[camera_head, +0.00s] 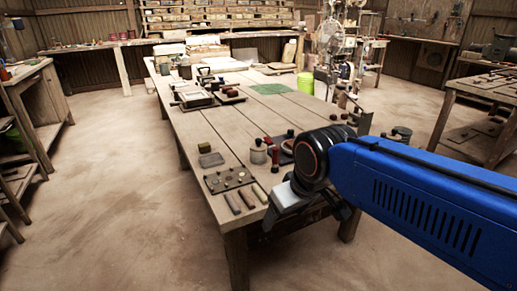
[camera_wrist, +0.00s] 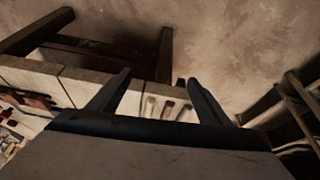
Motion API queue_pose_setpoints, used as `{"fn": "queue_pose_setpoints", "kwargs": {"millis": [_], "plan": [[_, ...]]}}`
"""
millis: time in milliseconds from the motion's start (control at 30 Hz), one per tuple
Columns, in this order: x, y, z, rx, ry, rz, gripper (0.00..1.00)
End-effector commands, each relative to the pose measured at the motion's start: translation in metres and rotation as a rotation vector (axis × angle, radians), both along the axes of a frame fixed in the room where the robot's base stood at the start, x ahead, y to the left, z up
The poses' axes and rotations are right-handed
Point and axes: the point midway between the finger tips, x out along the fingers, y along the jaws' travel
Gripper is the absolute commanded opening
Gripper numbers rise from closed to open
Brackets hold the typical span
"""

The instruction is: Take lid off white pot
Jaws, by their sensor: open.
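A small pale pot (camera_head: 258,156) stands upright on the long wooden table, left of my arm in the head view. A lid with a dark knob (camera_head: 258,142) appears to sit on top of it. I cannot tell for certain that this is the white pot. My gripper (camera_wrist: 159,82) is open and empty, its two dark fingers spread apart in the wrist view. In the head view it is at the near end of the table, in front of and to the right of the pot, partly hidden by my wrist.
The wooden table (camera_head: 213,130) holds a dark board with small pieces (camera_head: 228,179), several short tools (camera_head: 232,203), a grey block (camera_head: 211,160) and a dark red bottle (camera_head: 275,154). A green mat (camera_head: 270,89) lies farther back. Open floor (camera_head: 110,200) is left of the table.

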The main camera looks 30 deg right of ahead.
Motion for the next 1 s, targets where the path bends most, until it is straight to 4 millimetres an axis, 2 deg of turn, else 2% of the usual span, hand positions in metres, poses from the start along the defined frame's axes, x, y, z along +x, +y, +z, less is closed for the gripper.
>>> {"fn": "queue_pose_setpoints", "kwargs": {"millis": [300,500,700,1000], "plan": [[0.071,-0.012,0.075,-0.129,0.095,0.321,0.72],[0.122,-0.023,0.118,-0.198,0.157,0.552,0.72],[0.174,-0.036,0.153,-0.249,0.216,0.79,0.72],[0.254,-0.062,0.19,-0.291,0.286,1.154,0.72]]}}
